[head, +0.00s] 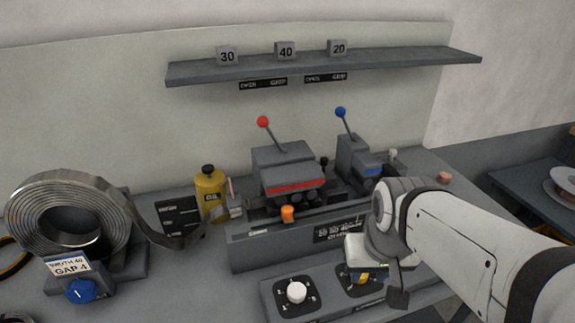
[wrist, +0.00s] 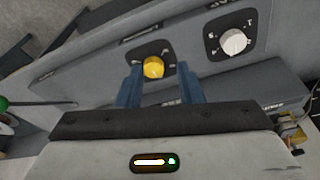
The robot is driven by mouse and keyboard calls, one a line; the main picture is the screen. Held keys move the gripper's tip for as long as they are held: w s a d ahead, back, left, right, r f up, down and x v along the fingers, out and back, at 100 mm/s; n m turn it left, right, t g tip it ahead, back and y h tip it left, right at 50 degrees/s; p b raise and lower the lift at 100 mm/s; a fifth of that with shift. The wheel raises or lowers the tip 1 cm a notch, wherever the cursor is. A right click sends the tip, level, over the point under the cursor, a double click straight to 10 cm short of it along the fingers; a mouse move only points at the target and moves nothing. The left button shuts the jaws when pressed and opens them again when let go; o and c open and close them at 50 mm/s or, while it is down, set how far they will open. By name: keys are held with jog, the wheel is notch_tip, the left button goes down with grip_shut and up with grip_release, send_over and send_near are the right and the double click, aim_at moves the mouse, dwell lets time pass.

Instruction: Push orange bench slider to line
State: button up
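The orange bench slider (head: 288,213) is a small orange knob on the front of the grey bench machine, left of its middle. The line for it cannot be made out clearly. My gripper (head: 364,272) is to the right of the slider and lower, over the front control panel, apart from the slider. In the wrist view my gripper (wrist: 158,72) is open, its two blue fingers spread. A yellow knob (wrist: 153,67) shows between them with gaps on both sides; contact is not visible. The slider is not seen in the wrist view.
A white knob (head: 296,292) is on the panel left of my gripper. Red-tipped (head: 263,121) and blue-tipped (head: 341,112) levers rise behind. A yellow oil bottle (head: 210,191) and a metal strip coil (head: 68,222) stand left. A shelf (head: 320,66) hangs above.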

jog(key=w+a+r+m+g+p, duration=0.1)
jog(key=w+a+r+p, duration=0.2)
jog(key=w+r+p, duration=0.15)
jog(key=w+a+r+m+p, duration=0.1)
jog(key=w+a+r+p, duration=0.2)
jog(key=w, duration=0.2)
jog(key=m+g+p, duration=0.2)
jog(key=m+p, duration=0.1)
jog(key=p, duration=0.2)
send_over(287, 206)
jog(key=shift+s+d+r, duration=0.15)
jog(key=shift+s+d, duration=0.05)
jog(key=shift+s, duration=0.05)
jog(key=shift+w+a+f, duration=0.1)
jog(key=shift+a+f, duration=0.1)
jog(key=shift+f+m, duration=0.3)
jog(key=shift+f, duration=0.05)
notch_tip(287, 206, down, 7)
jog(key=shift+r+p, duration=0.1)
jog(key=shift+p, duration=0.4)
jog(key=shift+c, duration=0.3)
grip_shut()
